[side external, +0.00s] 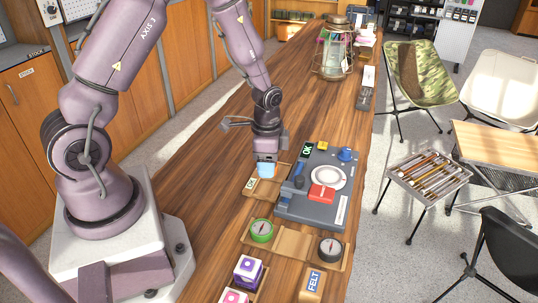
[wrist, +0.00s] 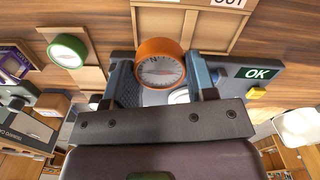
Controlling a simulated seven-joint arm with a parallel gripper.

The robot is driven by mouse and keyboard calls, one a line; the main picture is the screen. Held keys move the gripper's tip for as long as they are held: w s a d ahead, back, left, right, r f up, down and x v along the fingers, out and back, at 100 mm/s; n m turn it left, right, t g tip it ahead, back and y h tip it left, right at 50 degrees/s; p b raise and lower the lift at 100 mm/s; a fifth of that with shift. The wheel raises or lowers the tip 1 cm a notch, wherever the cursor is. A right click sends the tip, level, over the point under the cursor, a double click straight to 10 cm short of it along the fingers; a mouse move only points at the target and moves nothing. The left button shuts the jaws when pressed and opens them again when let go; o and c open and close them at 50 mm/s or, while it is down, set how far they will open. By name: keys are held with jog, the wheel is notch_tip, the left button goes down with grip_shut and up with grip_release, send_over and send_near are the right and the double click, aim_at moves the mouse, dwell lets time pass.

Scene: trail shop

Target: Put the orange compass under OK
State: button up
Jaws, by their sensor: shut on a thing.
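The orange compass (wrist: 160,64) is round with a white dial. It sits between the two fingers of my gripper (wrist: 161,74), which is shut on it. In the side external view my gripper (side external: 266,170) points down over the wooden tray (side external: 262,195) with the white label, beside the grey device; the compass is hidden there. Whether the compass touches the tray, I cannot tell. The green OK sign (side external: 307,149) is at the device's far left edge, and it also shows in the wrist view (wrist: 257,73), right of my gripper.
A nearer wooden tray (side external: 293,243) holds a green compass (side external: 261,231) and a black compass (side external: 331,249).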

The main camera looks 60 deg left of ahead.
aim_at(268, 189)
jog(key=shift+f, duration=2)
jog(key=shift+f, duration=0.1)
jog(key=shift+f, duration=0.4)
jog(key=shift+f, duration=0.4)
dwell(0.6)
jog(key=o, duration=1.4)
jog(key=shift+r, duration=0.1)
jog(key=shift+r, duration=3.9)
